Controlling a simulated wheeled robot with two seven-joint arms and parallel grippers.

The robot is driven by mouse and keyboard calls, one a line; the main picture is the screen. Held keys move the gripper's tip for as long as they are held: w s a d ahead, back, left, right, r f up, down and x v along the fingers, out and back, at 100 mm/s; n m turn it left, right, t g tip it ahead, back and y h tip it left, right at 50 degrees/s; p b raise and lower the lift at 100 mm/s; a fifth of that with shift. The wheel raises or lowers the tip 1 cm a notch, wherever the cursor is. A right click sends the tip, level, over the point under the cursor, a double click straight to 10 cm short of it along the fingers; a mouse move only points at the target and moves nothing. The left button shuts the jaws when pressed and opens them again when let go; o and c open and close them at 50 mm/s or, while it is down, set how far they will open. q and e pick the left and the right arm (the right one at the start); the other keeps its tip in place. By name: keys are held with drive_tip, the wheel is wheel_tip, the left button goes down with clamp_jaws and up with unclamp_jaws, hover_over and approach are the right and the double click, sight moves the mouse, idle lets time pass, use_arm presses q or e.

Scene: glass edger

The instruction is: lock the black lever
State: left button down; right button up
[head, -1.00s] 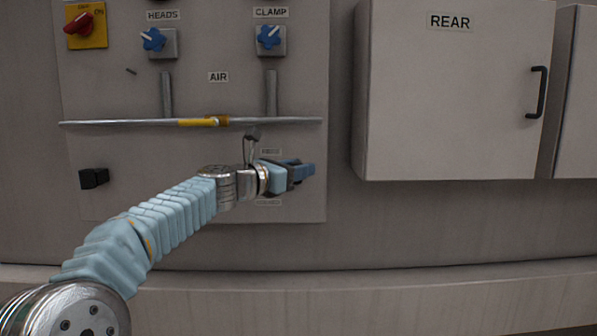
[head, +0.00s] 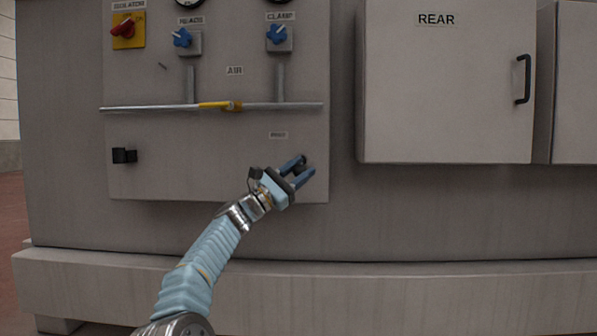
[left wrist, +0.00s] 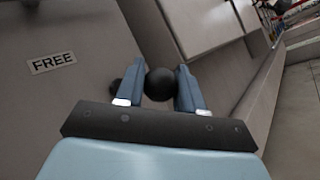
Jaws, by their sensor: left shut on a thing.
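The black lever shows mainly as a round black knob (left wrist: 160,84) in the left wrist view, between the two blue fingers. My left gripper (left wrist: 160,72) is shut on this knob, with one finger on each side. In the head view my left gripper (head: 306,166) is at the lower right corner of the grey panel, its fingers pointing up and right. There the knob is mostly hidden by the fingers, and the lever's shaft cannot be made out. A FREE label (left wrist: 53,62) is left of the gripper in the left wrist view. My right gripper is not in view.
The panel (head: 210,165) carries a small label (head: 278,135), a black fitting (head: 124,156), a horizontal rod (head: 160,107), blue knobs (head: 182,37) and a red switch (head: 123,28). A REAR cabinet (head: 440,90) juts out at right. A ledge (head: 400,285) runs below.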

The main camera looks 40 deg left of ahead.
use_arm(q)
drive_tip(key=shift+w+a+f+m+h+p, duration=0.1)
drive_tip(key=shift+w+f+m+h+p, duration=0.1)
drive_tip(key=shift+f+m+h, duration=0.25)
drive_tip(key=shift+w+a+f+m+h+p, duration=0.1)
drive_tip(key=shift+f+m+h+p, duration=0.1)
drive_tip(key=shift+m+h, duration=0.45)
drive_tip(key=shift+w+a+f+m+g+h+p, duration=0.1)
drive_tip(key=shift+f+m+g+h+p, duration=0.2)
drive_tip(key=shift+m+h+p, duration=0.45)
drive_tip(key=shift+w+a+f+m+g+h+p, duration=0.15)
drive_tip(key=shift+f+m+g+h+p, duration=0.2)
drive_tip(key=shift+m+h, duration=0.65)
drive_tip(key=shift+w+d+f+m+g+h+p, duration=0.1)
drive_tip(key=shift+f+m+g+h+p, duration=0.3)
drive_tip(key=shift+m, duration=0.85)
drive_tip(key=shift+r, duration=0.15)
drive_tip(key=c, duration=0.7)
unclamp_jaws()
drive_tip(key=shift+w, duration=0.1)
